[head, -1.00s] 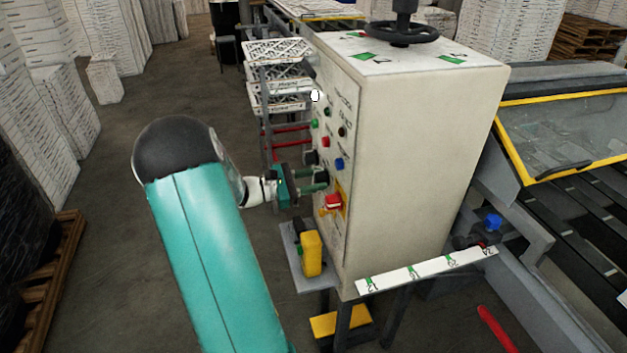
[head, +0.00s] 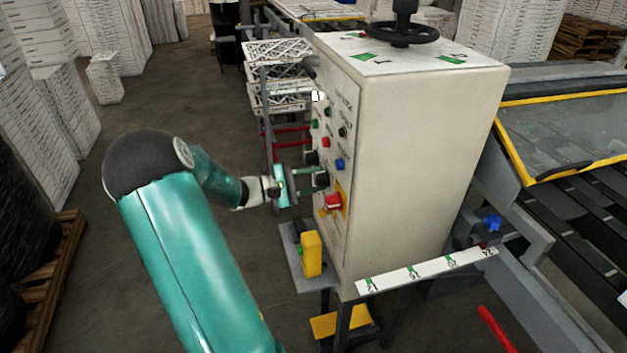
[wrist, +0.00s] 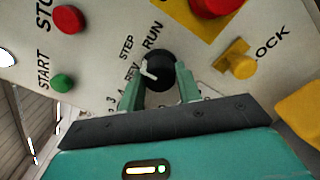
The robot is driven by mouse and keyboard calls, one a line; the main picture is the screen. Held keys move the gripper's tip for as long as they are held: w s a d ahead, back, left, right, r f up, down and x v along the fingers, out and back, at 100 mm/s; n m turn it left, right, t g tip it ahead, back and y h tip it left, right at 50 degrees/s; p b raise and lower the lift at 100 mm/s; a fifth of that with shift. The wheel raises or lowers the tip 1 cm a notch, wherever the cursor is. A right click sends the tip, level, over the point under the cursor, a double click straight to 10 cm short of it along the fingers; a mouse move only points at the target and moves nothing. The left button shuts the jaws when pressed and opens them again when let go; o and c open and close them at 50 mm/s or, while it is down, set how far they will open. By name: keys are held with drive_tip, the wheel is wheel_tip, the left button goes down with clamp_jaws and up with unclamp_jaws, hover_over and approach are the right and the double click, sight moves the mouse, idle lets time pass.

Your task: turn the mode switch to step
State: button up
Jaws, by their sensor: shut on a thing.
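The mode switch is a round black knob (wrist: 161,73) with a white pointer mark, on the cream panel. In the wrist view, STEP, RUN and REV are printed around it. The pointer slants toward the upper left, near STEP and REV; I cannot tell exactly which label it meets. My gripper (wrist: 160,88) is shut on the knob, with one green finger on each side. In the head view, my gripper (head: 311,178) reaches the knob (head: 322,180) from the left; the fingers hide part of it.
A red emergency button (head: 333,202) on a yellow plate sits just below the knob. Other buttons, including a blue one (head: 340,164), are above. A yellow box (head: 311,254) stands on a small shelf below. Floor left of the cabinet (head: 420,150) is open.

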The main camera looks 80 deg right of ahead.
drive_tip(key=o, duration=1)
drive_tip(key=v, duration=1.3)
drive_tip(key=shift+w+a, duration=0.15)
drive_tip(key=shift+w, duration=0.15)
